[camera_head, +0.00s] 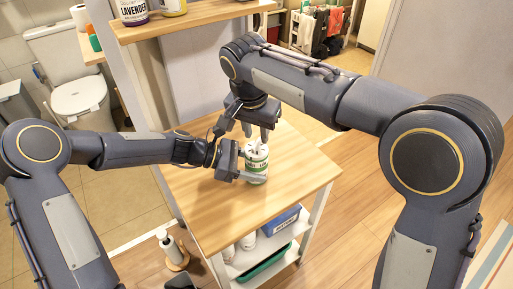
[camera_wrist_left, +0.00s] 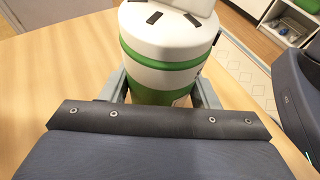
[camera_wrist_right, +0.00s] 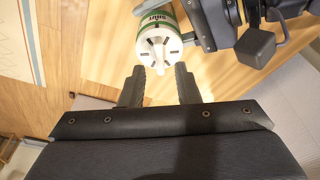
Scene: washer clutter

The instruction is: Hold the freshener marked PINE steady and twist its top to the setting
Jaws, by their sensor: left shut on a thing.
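The freshener (camera_head: 257,163) is a white and green canister standing upright on the wooden table top. Its label is too small to read in the head view and shows upside down in the right wrist view (camera_wrist_right: 153,22), where I cannot read it surely. Its white slotted top with a raised grip shows in the left wrist view (camera_wrist_left: 165,25). My left gripper (camera_head: 250,168) is shut around its body from the left, a finger on each side. My right gripper (camera_head: 256,136) points down above the top, fingers apart and empty; its fingertips (camera_wrist_right: 160,75) look clear of the top.
The wooden table (camera_head: 290,195) is otherwise clear on top. A LAVENDER canister (camera_head: 133,10) and another canister (camera_head: 173,6) stand on a shelf at upper left. A toilet (camera_head: 78,95) is behind.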

